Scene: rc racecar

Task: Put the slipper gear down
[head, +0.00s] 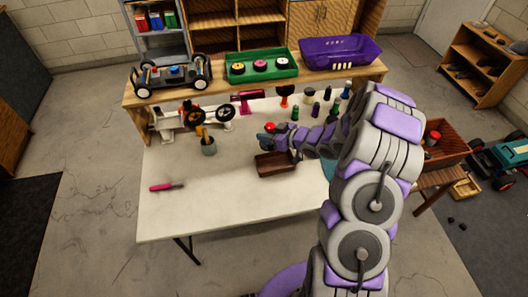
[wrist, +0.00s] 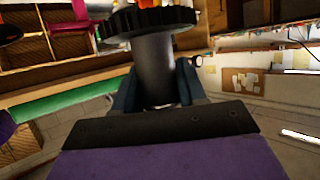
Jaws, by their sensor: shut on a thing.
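The slipper gear (wrist: 153,62) fills the top middle of the wrist view, a black toothed wheel on a thick dark shaft, with something orange at its top. My gripper (wrist: 155,95) is shut on the shaft, one dark blue finger on each side. In the head view my gripper (head: 266,141) is over the back middle of the white table (head: 225,215), just behind a small brown open box (head: 276,168). The gear is too small to make out clearly there. A red round thing (head: 269,127) shows right by the gripper; I cannot tell whether they touch.
A grey cup with tools (head: 208,146) and a pink-handled tool (head: 167,187) are on the left. Several small bottles (head: 312,111) stand at the back right. A green tray (head: 262,66), purple bin (head: 340,52) and car chassis (head: 172,79) sit on the raised shelf. The front is clear.

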